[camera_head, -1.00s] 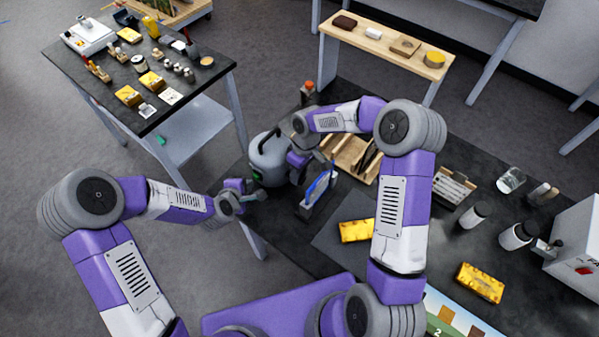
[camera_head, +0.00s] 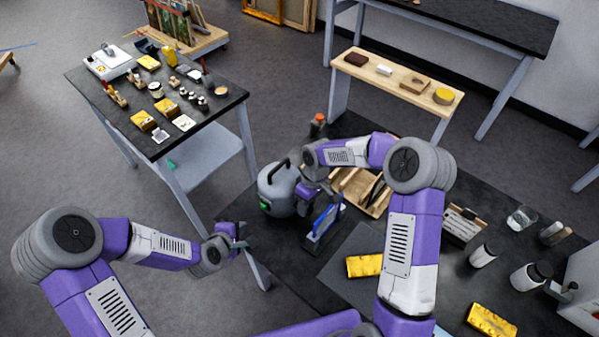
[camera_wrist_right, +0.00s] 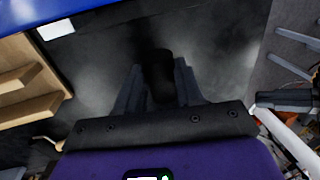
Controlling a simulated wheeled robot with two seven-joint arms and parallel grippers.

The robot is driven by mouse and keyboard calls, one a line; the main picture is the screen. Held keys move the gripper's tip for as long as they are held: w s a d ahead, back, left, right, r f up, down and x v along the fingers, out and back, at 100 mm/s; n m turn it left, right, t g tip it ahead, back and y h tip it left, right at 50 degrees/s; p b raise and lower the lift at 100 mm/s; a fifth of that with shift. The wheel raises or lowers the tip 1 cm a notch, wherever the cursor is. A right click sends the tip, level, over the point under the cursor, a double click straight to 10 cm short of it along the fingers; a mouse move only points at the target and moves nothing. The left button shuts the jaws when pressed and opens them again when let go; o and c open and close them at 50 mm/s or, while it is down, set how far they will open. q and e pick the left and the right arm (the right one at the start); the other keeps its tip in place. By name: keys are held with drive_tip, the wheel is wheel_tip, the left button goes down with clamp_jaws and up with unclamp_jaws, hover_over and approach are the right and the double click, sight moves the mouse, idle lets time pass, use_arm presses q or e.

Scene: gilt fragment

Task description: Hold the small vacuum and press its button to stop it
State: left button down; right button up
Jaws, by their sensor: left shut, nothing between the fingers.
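The small vacuum (camera_head: 277,192) is a grey rounded canister with a dark arched handle on top. It stands upright on the dark table, with a bright green button (camera_head: 265,206) on its lower left side. My left gripper (camera_head: 244,236) is shut and empty, apart from the vacuum, below and left of the green button. My right gripper (camera_head: 302,205) is at the vacuum's right side, its fingertips hidden in the head view. In the right wrist view, my right gripper's fingers (camera_wrist_right: 158,85) sit on both sides of a dark rounded piece, apparently part of the vacuum.
A blue upright item (camera_head: 324,220) stands close to the right of the vacuum, with a wooden rack (camera_head: 350,185) behind it. A yellow block (camera_head: 364,265), jars and glassware occupy the table's right. A cluttered side table (camera_head: 130,115) stands at left, with floor between.

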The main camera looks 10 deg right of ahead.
drive_tip(key=o, duration=0.5)
drive_tip(key=shift+r, duration=0.1)
